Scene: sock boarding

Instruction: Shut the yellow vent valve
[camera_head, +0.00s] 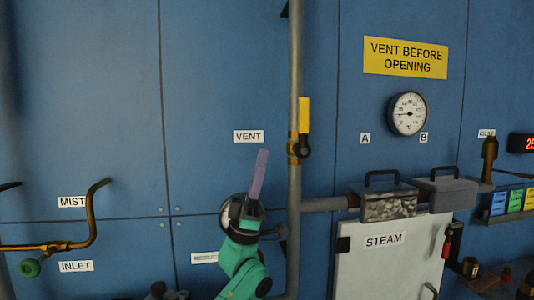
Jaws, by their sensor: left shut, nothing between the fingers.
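The yellow vent valve handle (304,115) points straight up, in line with the grey vertical pipe (295,60) that carries it. Its dark pivot (301,148) and brass body sit at the handle's lower end. The white VENT label (248,136) is on the blue wall to the left of the pipe. My left gripper (262,154), with purple fingers on a teal arm, points upward left of the pipe, below the VENT label. It is shut and empty, and shows apart from the handle in the picture. My right gripper is not in view.
A round gauge (407,113) hangs below the yellow sign (405,57). Two grey boxes with handles (387,202) stand above the white STEAM door (385,260) at the right. A bent brass pipe (93,215) is at the left. The wall left of the VENT label is clear.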

